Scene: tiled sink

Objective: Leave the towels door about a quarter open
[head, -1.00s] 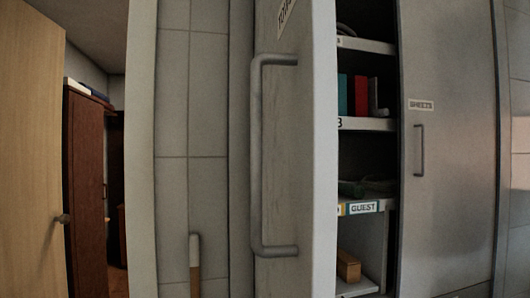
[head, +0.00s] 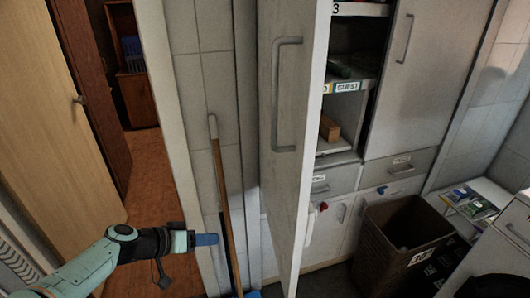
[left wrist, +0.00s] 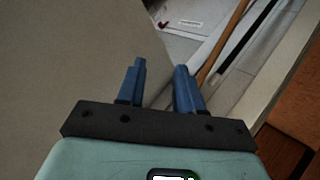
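The towels door (head: 300,130) is a pale grey panel with a long bar handle (head: 279,95). It stands swung well out from the cabinet, seen nearly edge-on in the head view, with shelves showing to its right. Its label is out of the frame now. My left gripper (head: 207,239) is left of the door and below the handle, apart from it. In the left wrist view, its two blue fingers (left wrist: 160,88) are spread with nothing between them. A plain beige surface fills the left of that view; I cannot tell whether it is the door. My right gripper is not in view.
A wooden-handled broom (head: 222,200) leans against the tiled wall near my left gripper. A brown bin (head: 385,245) stands at the lower right. The closed neighbouring door (head: 425,80) is right of the shelves. A doorway with a wooden door (head: 50,120) is at the left.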

